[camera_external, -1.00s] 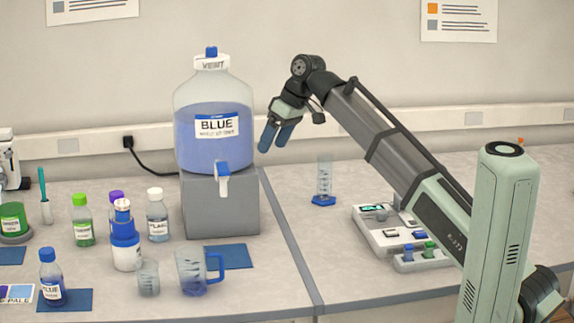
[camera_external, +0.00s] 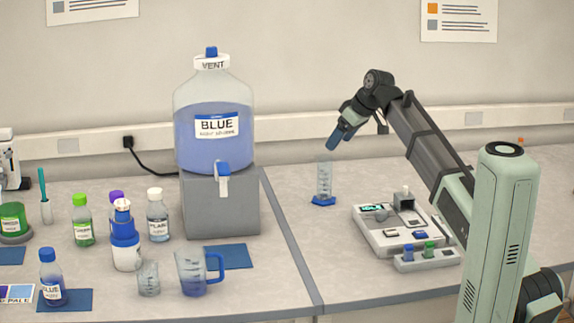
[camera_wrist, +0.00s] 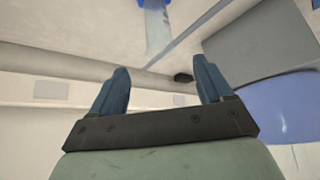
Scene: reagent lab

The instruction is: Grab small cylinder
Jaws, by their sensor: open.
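The small cylinder (camera_external: 324,180) is a clear graduated cylinder with a blue base, standing upright on the bench right of the seam. In the wrist view the small cylinder (camera_wrist: 157,30) shows at the top middle, beyond the fingertips, with its blue base at the frame edge. My gripper (camera_external: 336,143) is open and empty, its blue fingers tilted down just above and slightly right of the cylinder's top in the external view. In the wrist view my gripper (camera_wrist: 161,66) has its two fingers spread wide, with nothing between them. The exact depth between gripper and cylinder is unclear.
A big blue carboy (camera_external: 214,140) on a grey block (camera_external: 220,205) stands to the left. A white instrument (camera_external: 385,238) with small vials sits to the right. Several bottles, a small beaker (camera_external: 148,280) and a blue-handled jug (camera_external: 192,272) stand front left. Bench around the cylinder is clear.

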